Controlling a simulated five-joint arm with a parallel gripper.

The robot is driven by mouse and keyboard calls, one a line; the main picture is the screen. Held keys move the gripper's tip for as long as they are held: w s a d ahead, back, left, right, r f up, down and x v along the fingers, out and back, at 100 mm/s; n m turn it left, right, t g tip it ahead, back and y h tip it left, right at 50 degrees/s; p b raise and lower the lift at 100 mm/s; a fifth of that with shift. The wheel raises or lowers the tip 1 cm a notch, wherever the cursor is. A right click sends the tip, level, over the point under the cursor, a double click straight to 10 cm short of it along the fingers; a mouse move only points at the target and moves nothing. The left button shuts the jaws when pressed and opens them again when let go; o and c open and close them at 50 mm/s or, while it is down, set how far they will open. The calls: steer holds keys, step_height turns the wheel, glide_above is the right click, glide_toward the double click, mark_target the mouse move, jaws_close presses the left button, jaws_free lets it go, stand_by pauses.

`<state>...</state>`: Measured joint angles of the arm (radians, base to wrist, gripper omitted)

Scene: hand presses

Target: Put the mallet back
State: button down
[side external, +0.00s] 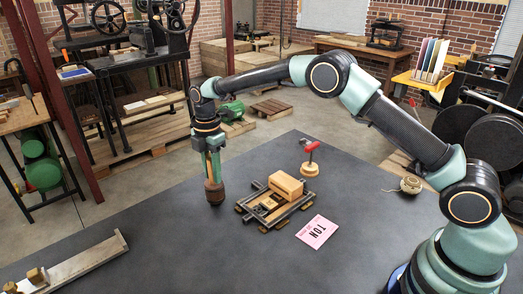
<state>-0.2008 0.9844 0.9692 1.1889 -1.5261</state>
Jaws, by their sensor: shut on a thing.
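My gripper (210,148) points down over the dark table, left of the wooden frame. Its jaws are shut on a brown, rounded wooden piece that I take to be the mallet (214,191). The wide part of the mallet hangs below the jaws, at or just above the tabletop; I cannot tell if it touches. Its upper part is hidden by the jaws. A small red and dark piece (311,151) stands on a round wooden base (309,169) to the right, apart from my gripper.
A wooden frame with metal bars (258,212) holds a pale wooden block (287,185). A pink printed card (317,231) lies beside it. A twine spool (411,184) is at the right. A long wooden holder (75,265) lies front left. The front middle is clear.

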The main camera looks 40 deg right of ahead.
steer(key=shift+f, duration=0.7)
steer(key=shift+f, duration=0.15)
steer(key=c, duration=0.6)
jaws_free()
